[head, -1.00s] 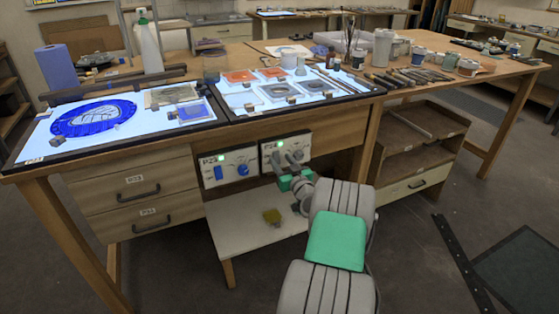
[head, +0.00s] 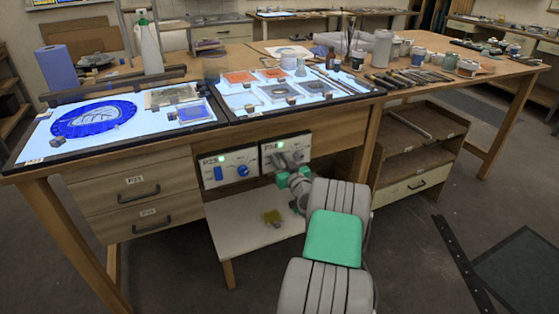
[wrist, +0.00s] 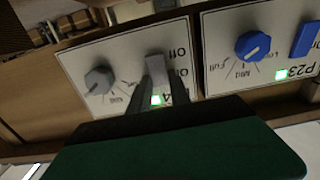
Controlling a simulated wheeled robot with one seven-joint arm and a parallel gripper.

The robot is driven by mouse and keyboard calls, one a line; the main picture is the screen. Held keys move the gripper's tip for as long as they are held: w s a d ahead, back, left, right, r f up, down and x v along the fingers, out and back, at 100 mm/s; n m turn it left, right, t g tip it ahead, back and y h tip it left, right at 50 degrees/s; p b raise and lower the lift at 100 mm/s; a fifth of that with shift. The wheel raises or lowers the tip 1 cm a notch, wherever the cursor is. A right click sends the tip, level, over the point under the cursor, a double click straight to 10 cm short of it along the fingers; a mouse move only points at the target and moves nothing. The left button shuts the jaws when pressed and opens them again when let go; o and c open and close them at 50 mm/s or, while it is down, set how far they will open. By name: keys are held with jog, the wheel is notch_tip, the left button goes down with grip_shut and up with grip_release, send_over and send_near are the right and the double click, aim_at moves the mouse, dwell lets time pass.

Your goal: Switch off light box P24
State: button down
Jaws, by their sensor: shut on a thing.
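Light box panel P24 (head: 304,145) is a white plate under the bench edge in the head view, with its green lamp (head: 280,144) lit. In the wrist view, upside down, panel P24 (wrist: 118,62) carries a grey dial (wrist: 99,80) and a grey switch (wrist: 155,66). My gripper (wrist: 158,84) has its dark fingers on either side of the grey switch, shut on it. The lit green lamp (wrist: 156,99) shows between the fingers. The "P24" label is mostly hidden by a finger. In the head view my wrist covers the fingers.
Panel P23 (head: 230,166) is beside it, with a blue switch (head: 218,173), a blue dial (head: 243,170) and a lit green lamp. Both light tables above glow (head: 40,140). A low shelf (head: 250,225) lies beneath the panels. Drawers stand at left.

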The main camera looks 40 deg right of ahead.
jog(key=shift+s+f+t+h+b, duration=0.15)
jog(key=shift+t+b, duration=0.45)
jog(key=shift+b, duration=2.25)
jog(key=shift+w+f+t+h+b, duration=0.15)
jog(key=shift+t+b, duration=0.45)
jog(key=shift+b, duration=2.2)
jog(key=shift+s+f+t+h+b, duration=0.15)
jog(key=shift+t+b, duration=0.45)
jog(key=shift+b, duration=2.25)
jog(key=shift+r, duration=0.1)
jog(key=c, duration=1.2)
grip_release()
